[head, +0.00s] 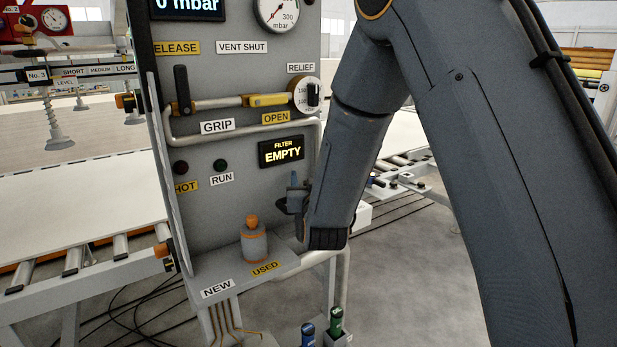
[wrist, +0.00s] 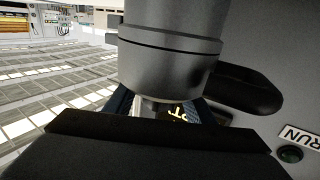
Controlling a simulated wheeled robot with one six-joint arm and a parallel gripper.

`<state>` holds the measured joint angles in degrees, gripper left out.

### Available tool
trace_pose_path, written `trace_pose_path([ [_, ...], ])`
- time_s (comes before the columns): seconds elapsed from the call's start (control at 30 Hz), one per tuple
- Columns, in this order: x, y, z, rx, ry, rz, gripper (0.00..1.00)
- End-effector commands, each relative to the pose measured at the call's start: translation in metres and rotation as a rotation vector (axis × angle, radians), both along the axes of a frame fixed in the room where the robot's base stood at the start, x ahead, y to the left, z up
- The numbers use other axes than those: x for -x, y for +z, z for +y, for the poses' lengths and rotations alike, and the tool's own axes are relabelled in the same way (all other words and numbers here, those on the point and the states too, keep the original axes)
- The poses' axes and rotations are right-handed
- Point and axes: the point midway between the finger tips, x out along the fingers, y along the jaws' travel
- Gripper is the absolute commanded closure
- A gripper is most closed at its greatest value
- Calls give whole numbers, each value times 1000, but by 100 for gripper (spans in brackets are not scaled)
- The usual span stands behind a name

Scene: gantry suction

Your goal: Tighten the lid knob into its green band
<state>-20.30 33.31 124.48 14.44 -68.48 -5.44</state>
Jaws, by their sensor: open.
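A grey cartridge with an orange top (head: 255,243) stands upright on the shelf by the USED label (head: 265,269). Green and blue-topped items (head: 336,318) stand below. A roller conveyor (head: 75,258) lies left.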

Motion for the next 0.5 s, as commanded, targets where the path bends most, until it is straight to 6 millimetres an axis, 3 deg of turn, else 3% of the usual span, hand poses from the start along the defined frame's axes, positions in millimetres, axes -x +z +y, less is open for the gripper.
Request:
trace_pose_path([
  [0.2,0,0,-1,0,-1,1,52],
  [0.43,0,0,-1,0,-1,1,91],
  [0.5,0,0,-1,0,-2,1,92],
])
